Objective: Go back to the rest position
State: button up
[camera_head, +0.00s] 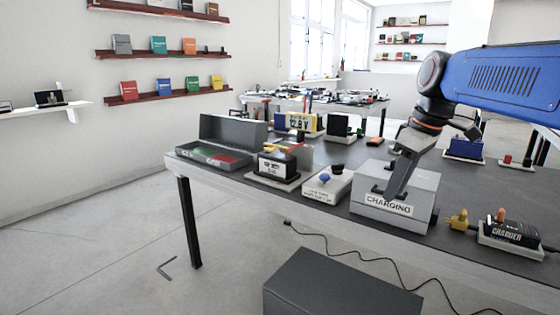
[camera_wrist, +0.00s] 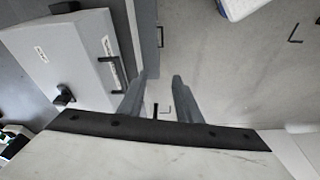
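My gripper (camera_head: 386,193) hangs at the front of the grey box labelled CHARGING (camera_head: 425,187) on the workbench, its fingers pointing down. In the wrist view, the two fingers of my gripper (camera_wrist: 161,78) stand apart with only floor visible between them. A grey box with a black handle and a dark knob (camera_wrist: 68,52) lies to the left of the fingers there. The head view does not show clearly whether the fingers touch the box. My arm reaches in from the right.
The workbench (camera_head: 345,153) carries an open grey case (camera_head: 233,130), a meter (camera_head: 276,167), a switch box (camera_head: 327,186) and a charger (camera_head: 511,231). A dark box (camera_head: 340,285) and a black cable (camera_head: 345,254) are in front of it. Open floor lies at left.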

jog(key=s+d+f+m+t+h, duration=0.1)
jog(key=s+f+m, duration=0.7)
jog(key=s+f, duration=1.2)
jog(key=shift+s+d+f+m+t+h, duration=0.25)
jog(key=shift+d+t+h, duration=0.2)
jog(key=shift+t, duration=0.45)
jog(key=shift+r, duration=0.1)
